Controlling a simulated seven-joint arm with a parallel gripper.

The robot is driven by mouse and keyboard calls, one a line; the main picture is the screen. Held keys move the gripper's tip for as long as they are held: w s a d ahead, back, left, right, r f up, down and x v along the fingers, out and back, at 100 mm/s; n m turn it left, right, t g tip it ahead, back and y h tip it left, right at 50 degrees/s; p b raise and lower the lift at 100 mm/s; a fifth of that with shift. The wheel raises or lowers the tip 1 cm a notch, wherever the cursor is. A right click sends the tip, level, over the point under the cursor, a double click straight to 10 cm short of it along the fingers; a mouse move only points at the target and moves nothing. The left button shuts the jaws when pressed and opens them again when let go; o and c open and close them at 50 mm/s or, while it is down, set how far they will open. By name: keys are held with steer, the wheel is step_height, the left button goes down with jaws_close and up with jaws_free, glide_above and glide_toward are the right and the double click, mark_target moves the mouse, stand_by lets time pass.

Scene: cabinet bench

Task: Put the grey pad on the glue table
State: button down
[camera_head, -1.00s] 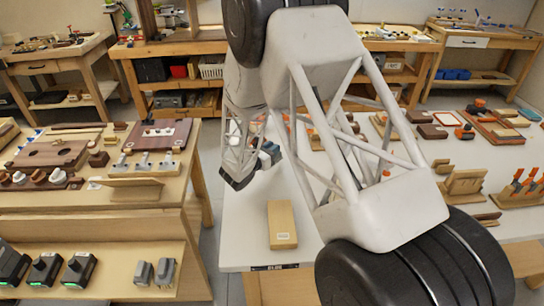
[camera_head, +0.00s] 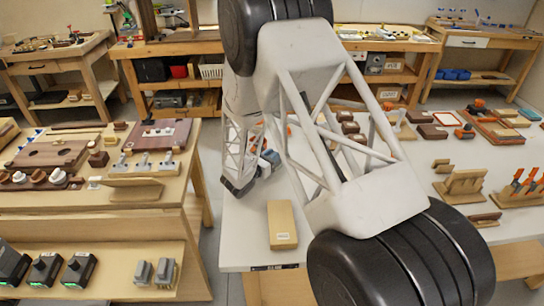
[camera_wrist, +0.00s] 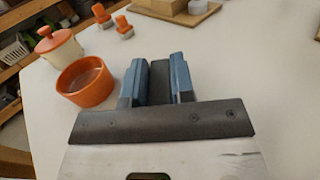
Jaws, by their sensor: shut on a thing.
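My gripper (camera_wrist: 158,82) has blue fingers shut on a dark grey pad (camera_wrist: 160,84), which shows between them in the wrist view. In the head view my gripper (camera_head: 268,160) is over the left part of a white-topped table (camera_head: 240,225) with a label on its front edge that looks like "GLUE". The pad is too small and covered to make out there. I cannot tell whether the pad touches the table top. My arm hides much of the table's middle.
A wooden block (camera_head: 282,225) lies near the table's front. Bare white surface lies to the right.

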steer(key=shift+f, duration=0.1)
steer(key=c, duration=1)
jaws_free()
steer(key=shift+o, duration=0.2)
steer(key=shift+v, duration=6)
steer(key=shift+d+r, duration=0.1)
steer(key=shift+r, duration=0.15)
